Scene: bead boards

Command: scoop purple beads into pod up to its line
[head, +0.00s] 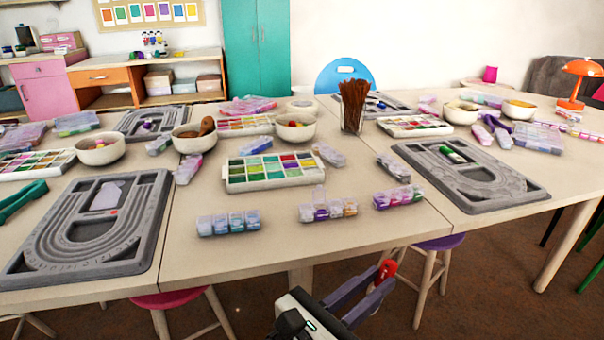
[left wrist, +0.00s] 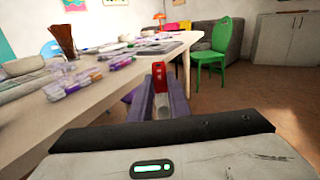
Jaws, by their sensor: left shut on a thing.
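My left gripper (head: 384,276) is shut on a small red object (head: 387,269), held in the air off the table's front edge. In the left wrist view the red object (left wrist: 158,74) stands between the fingers, with a pale cylindrical part below; whether it is a scoop is unclear. Rows of small clear pods lie near the front edge: a blue row (head: 228,223), a purple and amber row (head: 328,211) and a purple and pink row (head: 398,198). No fill line can be made out. A white compartment tray (head: 268,187) of coloured beads lies behind them. My right gripper is out of view.
Grey bead boards lie left (head: 153,230) and right (head: 520,200) on the table (head: 300,257). A cup of brown sticks (head: 354,100) and bowls (head: 296,133) stand behind. Stools (head: 440,242) stand at and below the front edge. A green chair (left wrist: 212,60) stands beyond.

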